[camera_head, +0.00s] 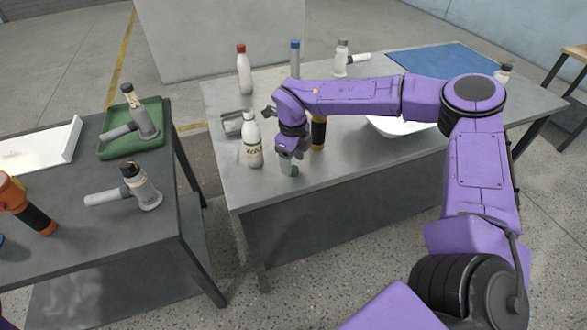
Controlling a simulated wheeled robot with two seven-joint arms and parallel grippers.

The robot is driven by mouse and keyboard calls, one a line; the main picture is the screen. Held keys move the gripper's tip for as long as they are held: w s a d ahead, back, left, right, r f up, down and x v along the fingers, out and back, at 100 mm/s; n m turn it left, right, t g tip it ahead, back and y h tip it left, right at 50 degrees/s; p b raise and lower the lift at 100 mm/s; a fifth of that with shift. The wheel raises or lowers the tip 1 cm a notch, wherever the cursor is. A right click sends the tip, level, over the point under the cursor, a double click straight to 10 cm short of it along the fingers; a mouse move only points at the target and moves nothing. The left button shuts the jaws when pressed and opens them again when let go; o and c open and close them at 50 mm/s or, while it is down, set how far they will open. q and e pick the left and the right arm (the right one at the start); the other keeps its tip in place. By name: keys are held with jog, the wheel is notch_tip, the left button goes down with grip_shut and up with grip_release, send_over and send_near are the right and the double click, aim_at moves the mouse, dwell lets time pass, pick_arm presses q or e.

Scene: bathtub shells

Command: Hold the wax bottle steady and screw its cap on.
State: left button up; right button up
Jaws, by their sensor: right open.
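A white bottle (253,149) with a printed label stands upright near the front left of the grey metal table; its label is too small to read, so I cannot tell for sure that it is the wax bottle. Whether a separate cap sits on its neck is unclear. My right gripper (289,161) points down just to the right of this bottle, apart from it, and is open. A small grey-green piece (290,171) shows right below its fingers; I cannot tell whether it is a cap. My left gripper is out of view.
On the metal table (345,178) stand a red-capped bottle (244,74), a blue-topped bottle (295,59) and a white bowl (400,128). A blue mat (450,60) lies at the back right. The left table holds a green tray (148,147) and an orange-black tool (32,216).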

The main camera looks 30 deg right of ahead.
notch_tip(320, 180, down, 3)
jog(key=shift+w+r, duration=0.1)
jog(key=shift+r, duration=0.1)
jog(key=c, duration=1.1)
jog(key=shift+r, duration=0.1)
notch_tip(320, 180, up, 3)
jog(key=shift+f, duration=0.2)
jog(key=s+a+r+b, duration=0.3)
jog(key=a+r, duration=0.7)
jog(key=a, duration=0.3)
jog(key=shift+s+a+r, duration=0.15)
jog(key=shift+s+a, duration=0.1)
jog(key=shift+a, duration=0.05)
